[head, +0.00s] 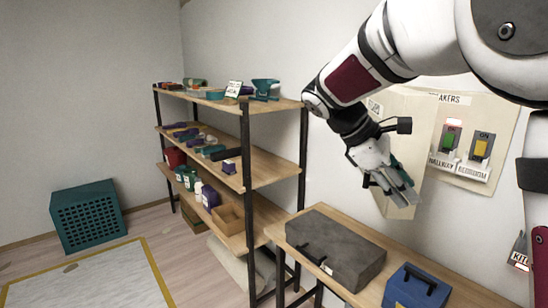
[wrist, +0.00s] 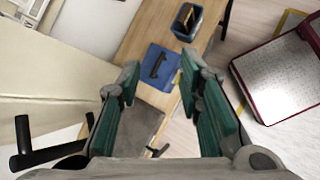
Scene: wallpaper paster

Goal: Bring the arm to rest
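My gripper (head: 402,196) hangs in the air above the wooden bench, in front of the beige breaker box door, with its fingers pointing down. In the wrist view my gripper (wrist: 160,68) has its two green-padded fingers spread apart, with nothing held between them. The bench top, a grey case (wrist: 130,128) and a blue toolbox (wrist: 161,68) show below and beyond the fingers. My arm is raised and bent, reaching in from the upper right of the head view.
The breaker panel (head: 464,108) with two labelled switches is on the wall, its door (head: 403,105) swung out close by my gripper. The grey case (head: 334,250) and blue toolbox (head: 416,291) stand on the bench. A loaded shelf (head: 278,170) stands left; open floor lies beyond.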

